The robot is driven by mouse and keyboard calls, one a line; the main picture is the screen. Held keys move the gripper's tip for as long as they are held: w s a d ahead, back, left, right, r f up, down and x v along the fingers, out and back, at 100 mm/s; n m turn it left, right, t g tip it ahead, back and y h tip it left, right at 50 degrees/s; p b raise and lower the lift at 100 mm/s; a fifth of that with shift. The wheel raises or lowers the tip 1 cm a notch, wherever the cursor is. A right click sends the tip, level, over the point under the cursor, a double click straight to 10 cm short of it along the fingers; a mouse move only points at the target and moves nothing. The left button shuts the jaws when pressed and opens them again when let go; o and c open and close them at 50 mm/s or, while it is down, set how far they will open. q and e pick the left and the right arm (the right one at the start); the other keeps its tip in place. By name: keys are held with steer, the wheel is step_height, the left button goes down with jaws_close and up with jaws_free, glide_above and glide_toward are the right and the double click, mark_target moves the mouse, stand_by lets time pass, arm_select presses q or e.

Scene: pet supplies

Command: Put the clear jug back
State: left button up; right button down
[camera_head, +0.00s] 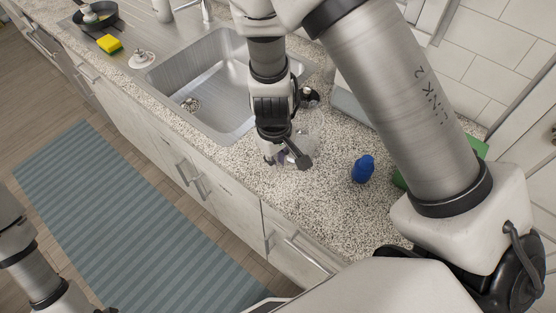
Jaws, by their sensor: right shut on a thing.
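The clear jug (316,122) is see-through and hard to make out against the speckled counter, just right of the sink. My right gripper (287,157) comes down from above at the counter's sink side and is shut on the jug. The gripper and wrist hide part of the jug, and I cannot tell whether its base touches the counter. My left arm shows at the lower left, but its gripper is outside the picture.
A steel sink (215,95) lies left of my right gripper. A blue bottle (363,169) stands to its right, with a green thing (399,180) partly behind my arm. A yellow sponge (109,44) and a pan (97,14) are at the far left.

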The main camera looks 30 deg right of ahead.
steer(key=shift+s, duration=0.2)
steer(key=c, duration=1.1)
jaws_free()
steer(key=shift+w, duration=0.1)
steer(key=shift+r, duration=0.3)
step_height(320, 180, up, 12)
steer(key=shift+a+f, duration=0.15)
steer(key=shift+a, duration=0.15)
steer(key=shift+s, duration=0.2)
